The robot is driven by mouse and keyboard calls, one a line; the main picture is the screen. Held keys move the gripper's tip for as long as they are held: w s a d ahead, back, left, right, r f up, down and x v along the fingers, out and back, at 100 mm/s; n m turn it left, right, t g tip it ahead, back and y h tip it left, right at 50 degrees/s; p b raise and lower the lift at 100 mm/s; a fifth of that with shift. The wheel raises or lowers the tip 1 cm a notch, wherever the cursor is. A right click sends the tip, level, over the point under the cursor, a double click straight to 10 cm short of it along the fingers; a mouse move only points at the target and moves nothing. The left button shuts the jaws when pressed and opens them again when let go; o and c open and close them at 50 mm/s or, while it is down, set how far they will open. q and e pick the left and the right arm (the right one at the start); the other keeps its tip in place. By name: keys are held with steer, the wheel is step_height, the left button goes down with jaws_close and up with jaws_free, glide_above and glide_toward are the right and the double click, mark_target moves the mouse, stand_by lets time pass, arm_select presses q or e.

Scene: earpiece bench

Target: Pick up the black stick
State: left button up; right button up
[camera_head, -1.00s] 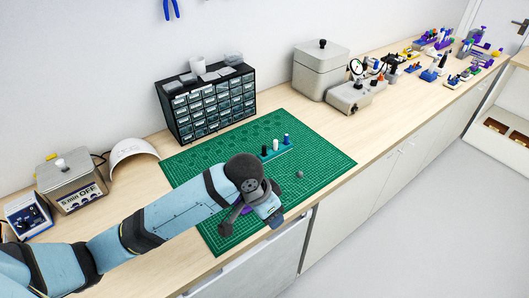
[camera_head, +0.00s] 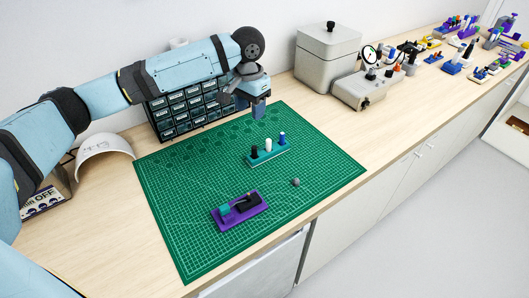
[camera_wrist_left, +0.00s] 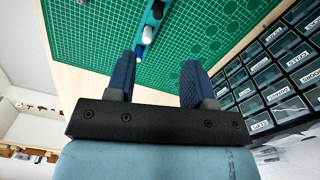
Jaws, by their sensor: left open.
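The black stick (camera_head: 254,152) stands upright at the left end of a small teal holder (camera_head: 270,158) on the green mat. A white stick (camera_head: 268,145) and a blue stick (camera_head: 282,138) stand beside it in a row. My left gripper (camera_head: 258,107) is above the mat's back edge, behind the holder and apart from the sticks. In the left wrist view its fingers (camera_wrist_left: 158,62) are spread with nothing between them. A dark stick (camera_wrist_left: 157,9) and the white stick (camera_wrist_left: 147,35) show beyond them near the top. My right gripper is out of view.
A purple block with teal and black parts (camera_head: 239,210) lies at the mat's front. A small grey knob (camera_head: 295,182) sits right of it. The drawer cabinet (camera_head: 181,114) stands behind, partly hidden by my arm. A grey box (camera_head: 327,58) stands at the back right. Much of the green mat (camera_head: 180,210) is clear.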

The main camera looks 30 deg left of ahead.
arm_select(q)
steer(key=f, duration=0.1)
glide_above(254, 146)
steer(key=f, duration=0.8)
steer(key=shift+s+a+f+b, duration=0.15)
steer(key=shift+s+b, duration=0.05)
steer(key=shift+b, duration=0.2)
steer(key=shift+f, duration=0.6)
steer(key=f, duration=0.4)
steer(key=shift+w+d+f, duration=0.15)
steer(key=shift+d+f, duration=0.05)
steer(key=shift+f, duration=0.1)
jaws_close()
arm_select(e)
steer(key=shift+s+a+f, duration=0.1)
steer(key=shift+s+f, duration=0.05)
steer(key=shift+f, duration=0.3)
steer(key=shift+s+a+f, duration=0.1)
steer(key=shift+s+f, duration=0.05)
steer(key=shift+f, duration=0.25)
